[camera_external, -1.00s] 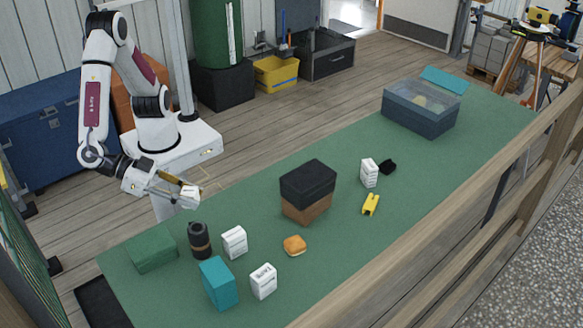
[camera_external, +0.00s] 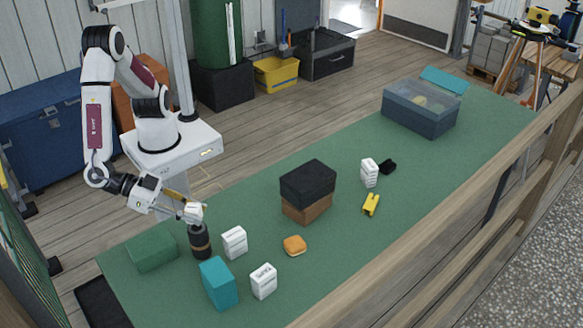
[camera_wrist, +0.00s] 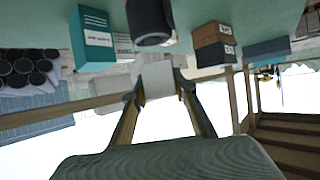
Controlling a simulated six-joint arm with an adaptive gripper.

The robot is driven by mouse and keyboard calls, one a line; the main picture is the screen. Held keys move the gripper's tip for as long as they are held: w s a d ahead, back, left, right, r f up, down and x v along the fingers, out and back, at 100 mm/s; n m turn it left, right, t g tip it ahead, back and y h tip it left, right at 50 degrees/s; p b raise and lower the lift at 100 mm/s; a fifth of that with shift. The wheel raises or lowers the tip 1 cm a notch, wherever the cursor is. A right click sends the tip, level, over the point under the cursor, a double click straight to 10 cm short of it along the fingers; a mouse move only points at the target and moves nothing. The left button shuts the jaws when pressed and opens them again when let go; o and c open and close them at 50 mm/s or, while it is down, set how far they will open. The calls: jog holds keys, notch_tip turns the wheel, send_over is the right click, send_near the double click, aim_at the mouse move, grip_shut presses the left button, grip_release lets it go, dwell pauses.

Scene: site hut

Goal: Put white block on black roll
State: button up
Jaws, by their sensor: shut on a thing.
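A white block (camera_external: 194,212) is between the fingers of my gripper (camera_external: 189,208), which is shut on it. In the wrist view, the white block (camera_wrist: 158,80) sits between the fingertips of my gripper (camera_wrist: 158,88). The black roll (camera_external: 200,243), dark with a brownish band, stands upright on the green table. In the external view, my gripper and block are at its top and hide part of it. The black roll (camera_wrist: 148,20) shows just beyond the block in the wrist view. I cannot tell whether block and roll touch.
A white box (camera_external: 234,242) and a teal box (camera_external: 218,284) stand close to the roll, with a green box (camera_external: 152,251) left of it. A black box (camera_external: 308,183) lies on a brown one (camera_external: 307,209). An orange item (camera_external: 294,245) lies nearby.

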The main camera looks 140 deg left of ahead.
jog(key=shift+f, duration=1.5)
jog(key=shift+f, duration=0.15)
jog(key=o, duration=1.1)
jog(key=shift+v, duration=6.1)
jog(key=shift+w, duration=0.1)
